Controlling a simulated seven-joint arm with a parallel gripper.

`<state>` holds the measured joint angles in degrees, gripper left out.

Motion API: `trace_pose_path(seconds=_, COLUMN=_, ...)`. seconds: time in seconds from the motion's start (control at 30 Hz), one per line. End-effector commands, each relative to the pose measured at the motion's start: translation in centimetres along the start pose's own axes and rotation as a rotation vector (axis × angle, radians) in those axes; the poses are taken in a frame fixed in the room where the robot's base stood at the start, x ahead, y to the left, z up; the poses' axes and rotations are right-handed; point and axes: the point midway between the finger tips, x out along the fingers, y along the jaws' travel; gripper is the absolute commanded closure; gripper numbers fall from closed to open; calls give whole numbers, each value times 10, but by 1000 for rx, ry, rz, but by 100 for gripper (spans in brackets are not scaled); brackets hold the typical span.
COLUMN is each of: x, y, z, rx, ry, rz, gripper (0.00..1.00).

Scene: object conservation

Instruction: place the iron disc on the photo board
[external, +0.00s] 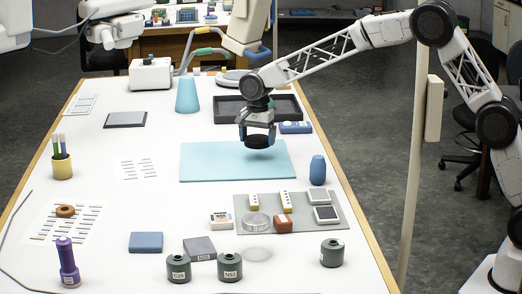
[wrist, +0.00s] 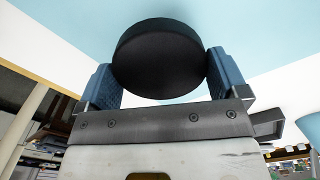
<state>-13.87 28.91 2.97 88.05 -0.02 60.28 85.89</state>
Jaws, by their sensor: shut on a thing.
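The iron disc is a dark, thick round piece (external: 258,141), held between the blue-padded fingers of my gripper (external: 257,136). In the wrist view the disc (wrist: 160,58) fills the space between both fingers of my gripper (wrist: 162,80). My gripper is shut on it. A flat light blue board (external: 215,163), which looks like the photo board, lies on the white table. The disc hangs above the board's right-centre part, with a shadow below it on the board. Light blue also shows behind the disc in the wrist view (wrist: 260,25).
A black tray (external: 228,118) and a blue box (external: 295,128) stand behind the board. A blue bottle (external: 318,170) stands at its front right. A grey mat (external: 325,223) with small items lies in front. The table left of the board is mostly clear around a printed sheet (external: 140,169).

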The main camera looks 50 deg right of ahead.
Motion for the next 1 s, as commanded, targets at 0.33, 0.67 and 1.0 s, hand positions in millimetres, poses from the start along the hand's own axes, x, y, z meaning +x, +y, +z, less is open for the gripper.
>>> trace_pose_path(seconds=0.33, x=2, y=-34, z=-3, rx=0, ry=0, rz=-2, gripper=65)
trace_pose_path(seconds=0.67, x=5, y=-64, z=-5, rx=0, ry=0, rz=-2, gripper=65)
trace_pose_path(seconds=1.0, x=6, y=-86, z=-7, rx=0, ry=0, rz=-3, gripper=65)
